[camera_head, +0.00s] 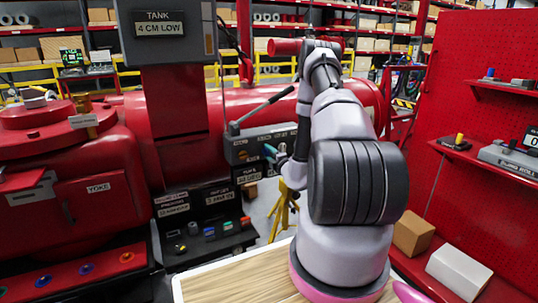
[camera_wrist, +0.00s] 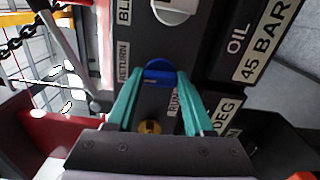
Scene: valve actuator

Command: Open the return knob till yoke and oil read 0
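The blue return knob (camera_wrist: 158,72) sits on the dark console beside the RETURN label (camera_wrist: 123,65) in the wrist view. My gripper (camera_wrist: 161,78) reaches toward it, with one teal finger on each side of the knob. The fingers stand apart; I cannot tell whether they touch it. In the head view my gripper (camera_head: 272,154) is small at the console front, and the knob is hidden there. The oil readout (camera_wrist: 262,58) shows 45 BAR. The yoke readout is mostly cut off in the wrist view; a DEG label (camera_wrist: 226,112) shows.
A yellow knob (camera_wrist: 150,127) lies just below the blue one, near a RUN label (camera_wrist: 173,101). A white knob (camera_wrist: 173,8) is above. A long lever (camera_head: 262,108) slants over the console. The tank sign (camera_head: 160,28) reads 4 CM LOW.

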